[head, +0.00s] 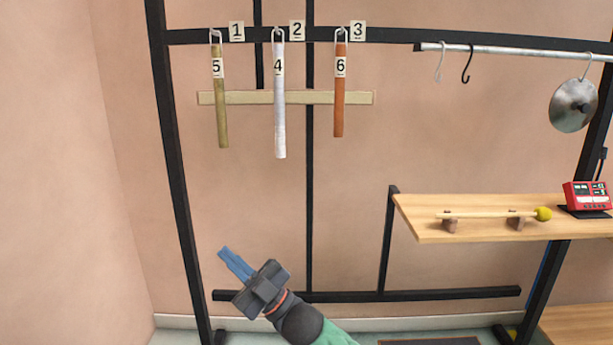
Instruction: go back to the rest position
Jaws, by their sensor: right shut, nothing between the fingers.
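My right gripper (223,252) shows in the lower middle of the head view, its blue fingers together and empty, pointing up and left. It is in the open space below the hanging tubes and touches nothing that I can see. My left gripper is not in view. Three tubes hang from hooks on the black frame: a brass-coloured one marked 5 (221,110), a white one marked 4 (279,115) and an orange one marked 6 (340,105). Tags 1, 2 and 3 are beside their hooks.
A black frame (170,130) stands before the wall, with a pale wooden bar (250,97) behind the tubes. At right, a wooden shelf (425,227) holds a yellow-tipped mallet (490,214) and a red device (587,195). A metal lid (562,115) hangs from a rail (510,50).

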